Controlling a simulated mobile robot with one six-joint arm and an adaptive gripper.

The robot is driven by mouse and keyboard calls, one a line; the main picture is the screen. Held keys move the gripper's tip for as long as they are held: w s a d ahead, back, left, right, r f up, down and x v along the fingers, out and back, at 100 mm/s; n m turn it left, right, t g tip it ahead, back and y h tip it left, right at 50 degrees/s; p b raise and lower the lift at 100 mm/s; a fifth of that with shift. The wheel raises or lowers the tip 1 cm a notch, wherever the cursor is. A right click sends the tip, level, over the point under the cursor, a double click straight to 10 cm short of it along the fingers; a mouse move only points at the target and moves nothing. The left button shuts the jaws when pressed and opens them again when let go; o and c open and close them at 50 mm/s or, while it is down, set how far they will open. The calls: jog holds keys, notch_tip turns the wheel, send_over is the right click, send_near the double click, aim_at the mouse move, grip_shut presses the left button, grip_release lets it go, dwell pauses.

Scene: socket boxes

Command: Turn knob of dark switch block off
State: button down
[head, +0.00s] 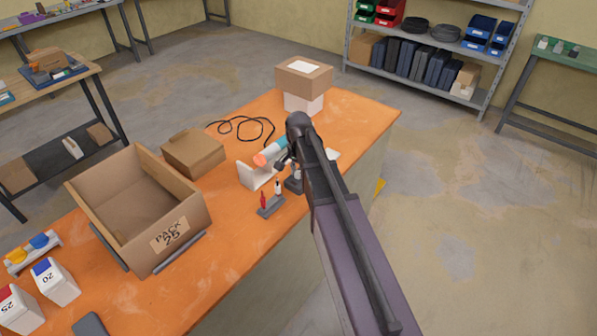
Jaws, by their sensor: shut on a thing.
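A small dark block (293,186) stands on the orange table (238,262), close to its right edge. It looks like the dark switch block, but it is partly covered by my gripper and arm. My gripper (287,167) reaches down to the top of this block. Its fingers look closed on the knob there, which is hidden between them. Which way the knob points cannot be seen.
A PACK 25 box (190,219), brown carton (194,153), black cable (246,126) and stacked boxes (303,80) share the table.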

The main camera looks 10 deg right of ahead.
jog(key=shift+s+m, duration=0.1)
jog(key=shift+m, duration=0.4)
jog(key=shift+c, duration=2)
grip_release()
jog(key=shift+n, duration=0.6)
